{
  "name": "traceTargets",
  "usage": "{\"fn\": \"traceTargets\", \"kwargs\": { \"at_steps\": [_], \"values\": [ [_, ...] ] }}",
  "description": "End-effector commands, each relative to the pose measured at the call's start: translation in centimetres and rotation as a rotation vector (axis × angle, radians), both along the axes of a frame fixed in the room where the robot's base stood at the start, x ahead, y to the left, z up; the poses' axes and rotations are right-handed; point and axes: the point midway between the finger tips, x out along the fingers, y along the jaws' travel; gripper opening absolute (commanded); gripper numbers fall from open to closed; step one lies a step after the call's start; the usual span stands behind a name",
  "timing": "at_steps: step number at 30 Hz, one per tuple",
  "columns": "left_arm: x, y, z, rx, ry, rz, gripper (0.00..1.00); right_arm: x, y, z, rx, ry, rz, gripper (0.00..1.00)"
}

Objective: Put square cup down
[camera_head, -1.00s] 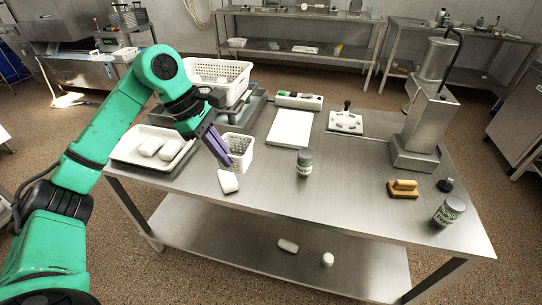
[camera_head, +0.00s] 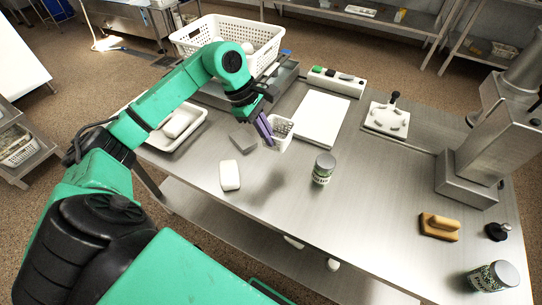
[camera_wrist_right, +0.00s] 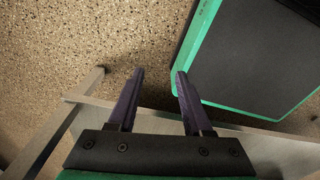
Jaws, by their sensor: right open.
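The square cup (camera_head: 285,132) is a small white perforated basket over the left middle of the steel table. My left gripper (camera_head: 266,131) has its purple fingers close together at the cup's left wall and appears shut on it. A dark shadow on the tabletop below suggests the cup is raised, but the gap under it is hard to judge. My right gripper (camera_wrist_right: 160,72) shows in the right wrist view, open with nothing between its fingers, over the floor beside a table edge.
The steel table (camera_head: 350,215) has free room at front centre. A white bar (camera_head: 229,175), a grey block (camera_head: 244,138) and a lidded jar (camera_head: 323,169) are near the cup. Behind are a white board (camera_head: 321,118) and a large perforated basket (camera_head: 213,37). A brush (camera_head: 439,227) lies right.

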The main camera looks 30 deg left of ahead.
Motion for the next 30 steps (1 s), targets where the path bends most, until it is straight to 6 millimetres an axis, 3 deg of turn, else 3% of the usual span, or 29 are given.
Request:
{"fn": "traceTargets", "kwargs": {
  "at_steps": [3,9,13,23,26,30],
  "values": [
    [-0.1,-0.1,-3.4,-0.002,0.005,0.001,0.00,0.2,0.1,0.6,0.002,-0.003,0.000,0.50],
    [0.0,-0.1,-6.4,-0.002,0.002,0.000,0.00,2.1,0.3,1.2,0.005,-0.034,0.001,0.50],
    [0.0,-0.1,-8.9,-0.003,0.002,0.001,0.00,2.1,0.3,1.6,0.005,-0.035,0.001,0.50],
    [0.1,0.0,-9.9,0.000,-0.001,-0.001,0.00,1.7,0.3,1.1,0.005,-0.029,0.001,0.50],
    [0.1,0.0,-9.8,0.000,-0.001,-0.001,0.34,1.6,0.3,1.2,0.005,-0.027,0.001,0.50],
    [0.1,0.0,-9.7,0.000,-0.001,-0.001,0.34,1.5,0.2,1.2,0.004,-0.025,0.001,0.50]
  ]
}}
